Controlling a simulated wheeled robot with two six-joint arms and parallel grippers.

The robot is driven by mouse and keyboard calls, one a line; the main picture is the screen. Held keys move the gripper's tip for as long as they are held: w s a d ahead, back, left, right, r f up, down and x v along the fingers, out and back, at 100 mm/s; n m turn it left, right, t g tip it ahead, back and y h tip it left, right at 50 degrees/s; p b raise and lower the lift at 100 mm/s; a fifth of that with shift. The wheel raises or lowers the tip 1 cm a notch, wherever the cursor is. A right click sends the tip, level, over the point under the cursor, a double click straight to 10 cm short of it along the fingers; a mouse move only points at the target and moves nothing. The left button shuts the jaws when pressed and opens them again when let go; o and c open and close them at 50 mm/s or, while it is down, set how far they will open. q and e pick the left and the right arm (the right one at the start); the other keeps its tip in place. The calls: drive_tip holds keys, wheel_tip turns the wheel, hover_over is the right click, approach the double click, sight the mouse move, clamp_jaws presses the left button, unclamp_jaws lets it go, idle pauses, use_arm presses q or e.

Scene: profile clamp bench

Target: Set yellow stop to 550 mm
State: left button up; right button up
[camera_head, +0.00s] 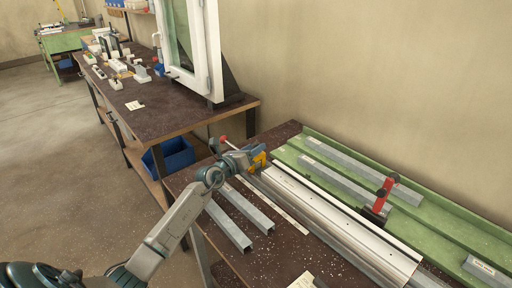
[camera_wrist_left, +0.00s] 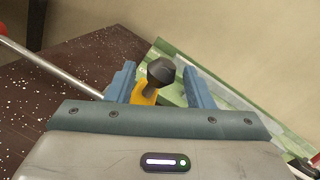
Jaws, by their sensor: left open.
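In the left wrist view the yellow stop (camera_wrist_left: 146,93) carries a dark knob (camera_wrist_left: 161,72). My left gripper (camera_head: 252,155) is at the stop, and in the wrist view its two open fingers (camera_wrist_left: 163,88) stand on either side of the knob. I cannot tell whether a finger touches it. A flat pale scale strip (camera_head: 275,205) lies along the rail; its marks are too small to read. My right gripper is not in view.
Grey profiles (camera_head: 228,222) lie in front, and more (camera_head: 345,184) lie in the green tray (camera_head: 320,141) behind. A rod with a red end (camera_head: 224,139) is beside my gripper. A second bench (camera_head: 150,112) holds a window frame.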

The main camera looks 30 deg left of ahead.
use_arm(q)
drive_tip(key=s+a+p, duration=0.1)
drive_tip(key=s+p, duration=0.1)
drive_tip(key=s, duration=0.7)
drive_tip(key=shift+a, duration=0.3)
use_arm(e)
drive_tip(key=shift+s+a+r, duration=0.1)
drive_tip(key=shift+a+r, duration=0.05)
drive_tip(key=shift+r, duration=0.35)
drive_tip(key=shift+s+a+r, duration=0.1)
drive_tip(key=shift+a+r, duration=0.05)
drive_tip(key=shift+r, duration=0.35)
